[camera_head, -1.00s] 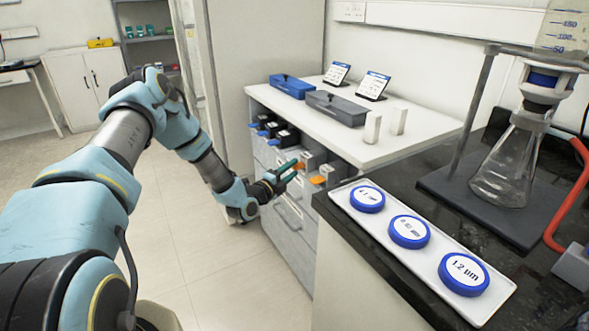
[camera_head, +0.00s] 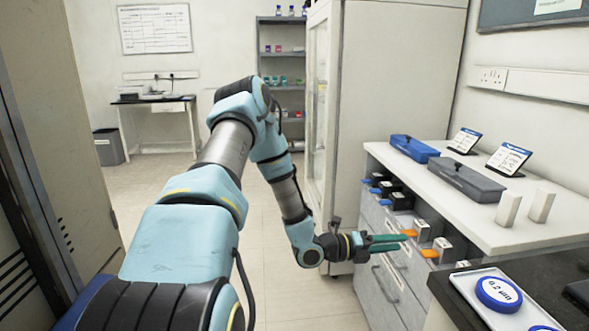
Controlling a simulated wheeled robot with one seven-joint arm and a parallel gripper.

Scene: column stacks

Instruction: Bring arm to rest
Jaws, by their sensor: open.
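My gripper (camera_head: 388,242) is at the end of my bent arm, in front of the drawer side of the white-topped cabinet (camera_head: 392,291). Its green fingers point right, toward the orange-tipped columns (camera_head: 418,232) in the row under the counter top. The fingers are open, and I see nothing between them. I cannot tell whether they touch anything. Black columns with blue tips (camera_head: 383,189) stand farther back in the same row.
A blue box (camera_head: 414,148), a grey box (camera_head: 466,180), two label stands (camera_head: 508,159) and two white blocks (camera_head: 508,208) are on the counter. A white tray with blue-rimmed discs (camera_head: 498,294) lies at front right. The floor (camera_head: 150,205) at left is open.

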